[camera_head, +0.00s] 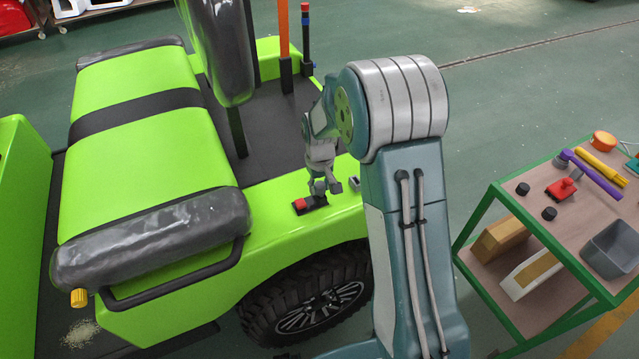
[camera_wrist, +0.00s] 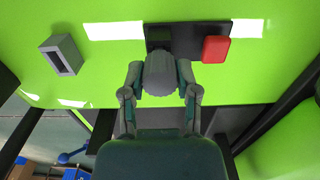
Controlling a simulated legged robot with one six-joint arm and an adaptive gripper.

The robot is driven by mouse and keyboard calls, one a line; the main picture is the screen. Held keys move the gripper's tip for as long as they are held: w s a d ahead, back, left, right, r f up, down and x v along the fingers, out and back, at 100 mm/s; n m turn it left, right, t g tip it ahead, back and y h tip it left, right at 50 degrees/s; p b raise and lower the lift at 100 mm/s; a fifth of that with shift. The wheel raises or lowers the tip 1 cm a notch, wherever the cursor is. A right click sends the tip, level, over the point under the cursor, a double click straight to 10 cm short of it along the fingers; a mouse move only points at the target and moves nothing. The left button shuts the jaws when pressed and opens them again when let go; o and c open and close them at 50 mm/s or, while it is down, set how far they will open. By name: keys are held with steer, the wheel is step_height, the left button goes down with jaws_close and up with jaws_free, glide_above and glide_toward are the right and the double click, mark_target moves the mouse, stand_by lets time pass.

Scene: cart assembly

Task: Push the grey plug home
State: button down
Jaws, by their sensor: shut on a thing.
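The grey plug (camera_wrist: 160,74) is a ribbed round piece held between the two fingers of my gripper (camera_wrist: 161,88) in the wrist view. It sits in front of the left part of a black panel (camera_wrist: 187,38) on the green cart body. How deep the plug sits in the panel is hidden behind its own head. A red block (camera_wrist: 216,49) is on the panel's right end, close to the plug. In the head view my gripper (camera_head: 323,187) is down at the panel, just right of the red block (camera_head: 300,205).
A grey hollow rectangular holder (camera_wrist: 62,55) stands on the green surface left of the panel; it also shows in the head view (camera_head: 355,183). The cart's seat (camera_head: 150,155) is to the left. A green-framed parts trolley (camera_head: 478,222) stands at the right.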

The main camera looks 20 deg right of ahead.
steer(key=shift+f, duration=0.35)
steer(key=shift+c, duration=1.3)
jaws_free()
steer(key=shift+r, duration=0.1)
step_height(320, 180, up, 12)
steer(key=s+r+m+t, duration=0.1)
steer(key=s+r+t, duration=0.1)
steer(key=s+r, duration=0.6)
steer(key=s+r+t, duration=0.2)
steer(key=s+r, duration=0.3)
steer(key=s, duration=0.5)
steer(key=s+m+t, duration=0.1)
steer(key=s, duration=0.8)
steer(key=shift+t, duration=0.3)
